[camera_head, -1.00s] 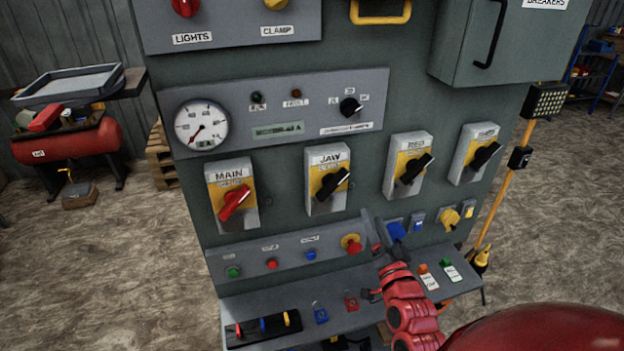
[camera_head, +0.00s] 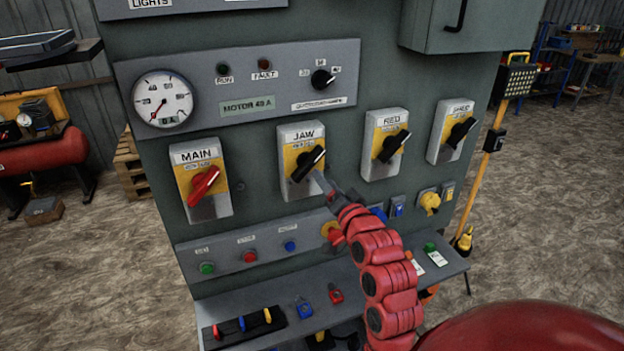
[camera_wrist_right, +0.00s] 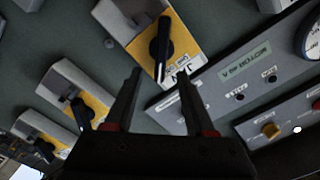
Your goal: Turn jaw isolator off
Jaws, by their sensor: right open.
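The JAW isolator (camera_head: 302,160) is a grey box with a yellow plate and a black rotary handle (camera_head: 309,163), set on the panel between the MAIN and FEED-side switches. The handle is tilted, its upper end to the right. My right gripper (camera_head: 322,182) is just below and right of this handle. In the right wrist view, the black handle (camera_wrist_right: 160,48) lies ahead of the open, empty fingers of my right gripper (camera_wrist_right: 157,82), apart from them as far as I can tell. My left gripper is not in view.
The MAIN isolator (camera_head: 201,183) with a red handle is to the left. Two more black-handled isolators (camera_head: 385,145) (camera_head: 451,130) are to the right. Push buttons, including a red one (camera_head: 334,236), sit below near my right arm. A grey cabinet (camera_head: 472,28) juts out at upper right.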

